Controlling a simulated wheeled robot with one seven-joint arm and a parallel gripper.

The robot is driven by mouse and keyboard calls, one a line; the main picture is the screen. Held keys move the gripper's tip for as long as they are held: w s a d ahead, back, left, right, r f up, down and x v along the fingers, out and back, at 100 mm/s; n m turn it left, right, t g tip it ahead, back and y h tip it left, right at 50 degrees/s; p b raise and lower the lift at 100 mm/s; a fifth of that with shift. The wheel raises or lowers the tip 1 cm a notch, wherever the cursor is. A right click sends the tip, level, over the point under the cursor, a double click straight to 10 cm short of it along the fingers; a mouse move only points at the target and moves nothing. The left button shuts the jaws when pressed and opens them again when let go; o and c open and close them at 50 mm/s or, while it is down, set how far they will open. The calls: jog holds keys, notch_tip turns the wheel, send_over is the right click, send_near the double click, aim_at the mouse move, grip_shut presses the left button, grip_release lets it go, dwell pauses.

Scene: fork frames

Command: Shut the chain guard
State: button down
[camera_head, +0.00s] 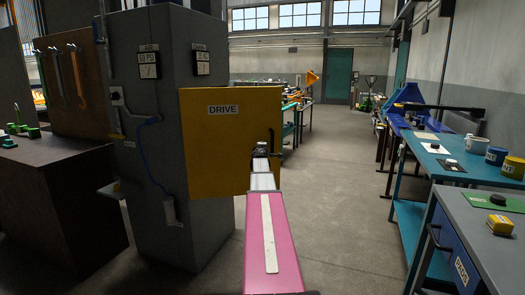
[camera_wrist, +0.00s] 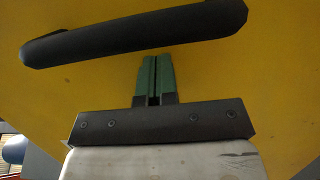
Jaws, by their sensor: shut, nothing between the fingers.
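The chain guard is a yellow panel (camera_head: 222,142) labelled DRIVE, on the grey column (camera_head: 150,215). It reaches past the column's right edge and looks swung out from it, though the angle is hard to tell. The yellow panel (camera_wrist: 75,85) fills most of the wrist view. Its black bar handle (camera_wrist: 135,35) crosses the top of that view. My gripper (camera_wrist: 155,62) has its green fingers closed together, empty, just below the handle in the picture. Whether the fingertips touch the panel or handle cannot be told. In the head view my gripper (camera_head: 261,148) is in front of the panel's right part.
A brown cabinet (camera_head: 60,190) stands left of the column. A blue cable (camera_head: 150,165) hangs on the column. Teal workbenches (camera_head: 405,215) and a grey bench (camera_head: 485,240) line the right side. The concrete floor (camera_head: 335,190) between is clear.

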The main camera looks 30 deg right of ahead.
jog(key=w+d, duration=0.4)
jog(key=w, duration=1)
jog(key=w+a+n+t+y, duration=0.1)
jog(key=w+a+y, duration=0.1)
jog(key=w, duration=1.1)
jog(key=w+a+n+t+y, duration=0.1)
jog(key=w+a, duration=0.3)
jog(key=w, duration=0.9)
jog(key=shift+w+f+n+y, duration=0.2)
jog(key=shift+w+n+y, duration=0.1)
jog(key=shift+n+y, duration=0.45)
jog(key=shift+s, duration=0.1)
